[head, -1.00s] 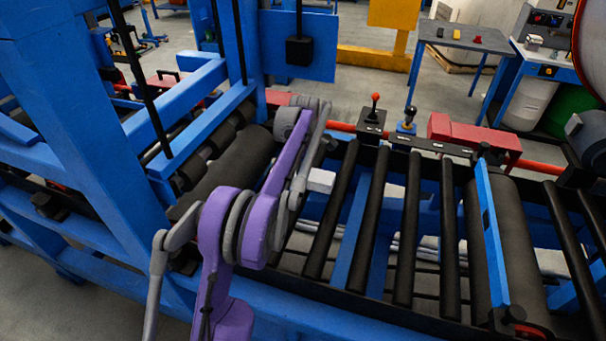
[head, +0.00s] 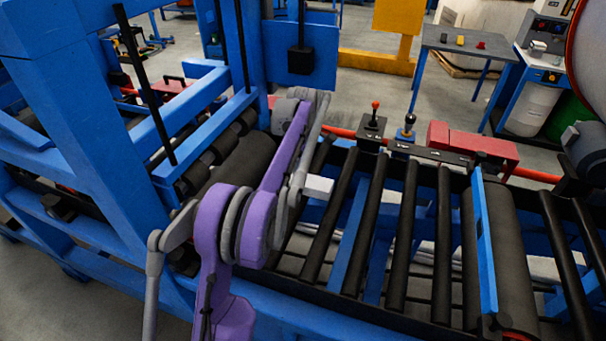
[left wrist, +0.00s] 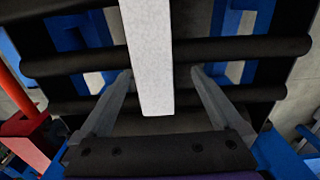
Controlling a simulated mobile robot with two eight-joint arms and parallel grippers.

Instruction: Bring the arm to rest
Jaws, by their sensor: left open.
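My left arm (head: 283,150), purple and grey, reaches over the roller conveyor from the lower left in the head view. It hides its own gripper there. In the left wrist view my left gripper (left wrist: 161,73) is open, its two grey fingers spread apart. A pale, speckled bar-shaped piece (left wrist: 150,50) shows in the gap between the fingers, with space on both sides. It runs out of the top of that view, and I cannot tell how far it lies from the fingers. A white piece (head: 318,187) also shows beside the arm in the head view. My right gripper is not in view.
Black rollers (head: 399,235) run across the conveyor, with a blue crossbar (head: 485,240) at right. Two joysticks (head: 374,115) and a red box (head: 475,142) line the far side. A blue frame (head: 100,110) stands close on the left. A grey table (head: 480,42) stands behind.

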